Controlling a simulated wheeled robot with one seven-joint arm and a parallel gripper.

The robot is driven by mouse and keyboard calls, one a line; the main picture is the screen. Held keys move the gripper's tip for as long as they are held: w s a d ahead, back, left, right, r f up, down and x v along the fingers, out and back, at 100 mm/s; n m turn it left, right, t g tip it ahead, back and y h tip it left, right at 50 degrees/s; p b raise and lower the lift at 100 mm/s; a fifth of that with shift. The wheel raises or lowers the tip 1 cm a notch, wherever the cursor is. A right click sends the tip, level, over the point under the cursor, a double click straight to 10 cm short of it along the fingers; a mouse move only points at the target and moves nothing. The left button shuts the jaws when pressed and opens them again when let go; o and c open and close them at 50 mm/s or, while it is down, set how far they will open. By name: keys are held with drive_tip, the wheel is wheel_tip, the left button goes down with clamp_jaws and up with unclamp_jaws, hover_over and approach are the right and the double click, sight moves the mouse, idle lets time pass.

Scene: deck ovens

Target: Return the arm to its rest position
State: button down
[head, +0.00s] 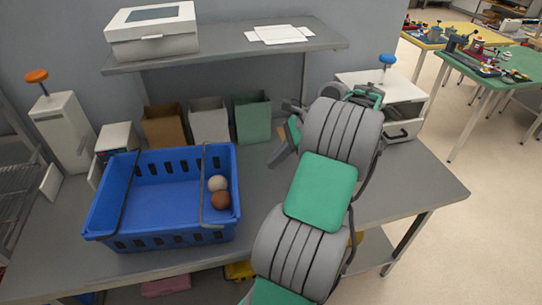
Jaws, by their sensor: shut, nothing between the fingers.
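My arm rises from the bottom of the head view, bent over the right half of the grey workbench (400,205). My gripper (283,150) shows as a small dark grey shape to the left of the upper arm link, partly hidden by it. It is shut and holds nothing that I can see. It is over the bench, right of the green bin (253,119) and apart from the blue basket (160,240).
The basket holds a pale ball (217,183) and a brown ball (221,200). A white drawer box (405,105) stands behind my arm. A shelf (225,52) with a white case (152,35) overhangs the back. Open floor (465,230) lies to the right.

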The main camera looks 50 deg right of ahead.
drive_tip(key=w+a+r+n+h, duration=0.1)
drive_tip(key=w+a+r+n, duration=0.1)
drive_tip(key=w+a+n, duration=0.35)
drive_tip(key=w+a+r+n+g+h, duration=0.1)
drive_tip(key=w+a+n, duration=0.15)
drive_tip(key=a, duration=0.65)
drive_tip(key=w+a+r+n+h, duration=0.1)
drive_tip(key=w+a+r+n, duration=0.2)
drive_tip(key=a, duration=0.4)
drive_tip(key=s+a+f+n+h, duration=0.2)
drive_tip(key=s+a+n, duration=0.8)
drive_tip(key=n, duration=0.5)
drive_tip(key=shift+a+f+t+h, duration=0.3)
drive_tip(key=shift+a+t, duration=0.1)
drive_tip(key=shift+a, duration=0.6)
